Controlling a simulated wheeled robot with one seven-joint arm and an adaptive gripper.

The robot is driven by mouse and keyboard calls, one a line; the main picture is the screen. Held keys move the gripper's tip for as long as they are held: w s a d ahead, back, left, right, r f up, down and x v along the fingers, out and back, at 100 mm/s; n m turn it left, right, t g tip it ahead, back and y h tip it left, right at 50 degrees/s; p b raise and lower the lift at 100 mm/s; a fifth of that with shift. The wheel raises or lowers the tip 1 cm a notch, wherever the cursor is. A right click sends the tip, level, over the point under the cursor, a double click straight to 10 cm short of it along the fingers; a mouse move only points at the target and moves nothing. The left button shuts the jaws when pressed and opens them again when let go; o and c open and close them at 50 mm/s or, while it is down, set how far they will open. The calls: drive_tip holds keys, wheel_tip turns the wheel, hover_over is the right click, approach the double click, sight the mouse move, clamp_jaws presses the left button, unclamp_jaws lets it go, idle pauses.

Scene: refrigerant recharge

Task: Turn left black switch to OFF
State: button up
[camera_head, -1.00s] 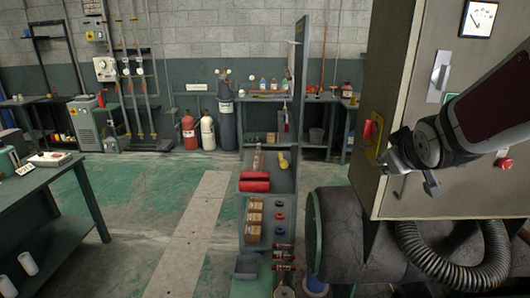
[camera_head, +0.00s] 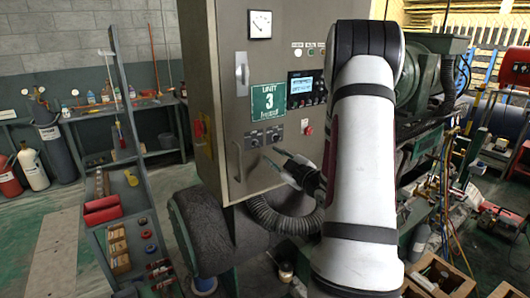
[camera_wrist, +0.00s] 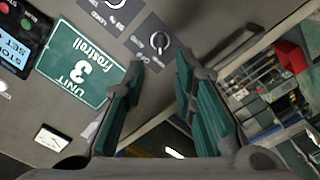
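The left black switch (camera_head: 254,139) is a round knob on a dark plate, low on the grey cabinet's front, below the green UNIT 3 sign. It also shows in the wrist view (camera_wrist: 158,41), just beyond my fingertips, with its pointer close to upright in that picture. The right black switch (camera_head: 275,135) sits beside it; the wrist view shows it (camera_wrist: 115,4) at the top edge. My gripper (camera_head: 277,166) is in front of the cabinet, below the switches. In the wrist view my gripper (camera_wrist: 160,60) is open and empty, its green-padded fingers apart. The switch lettering is too small to read surely.
The cabinet (camera_head: 228,90) carries a display panel (camera_head: 306,86), a red button (camera_head: 308,131) and a door handle (camera_head: 238,160). A yellow-and-red switch (camera_head: 202,132) is on its left side. A ribbed hose (camera_head: 285,222) runs below. Machinery stands to the right.

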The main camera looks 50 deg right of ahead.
drive_tip(key=b+x, duration=0.4)
drive_tip(key=x, duration=0.4)
drive_tip(key=shift+w+f+b, duration=0.1)
drive_tip(key=shift+w+b, duration=0.15)
drive_tip(key=shift+b, duration=0.05)
drive_tip(key=shift+d, duration=0.1)
clamp_jaws()
drive_tip(key=shift+m+p, duration=1.65)
drive_tip(key=shift+m, duration=0.05)
drive_tip(key=shift+m+p, duration=1.9)
drive_tip(key=shift+m, duration=0.4)
unclamp_jaws()
drive_tip(key=p, duration=0.3)
approach(258, 146)
drive_tip(key=shift+s+a, duration=0.25)
drive_tip(key=shift+s, duration=0.25)
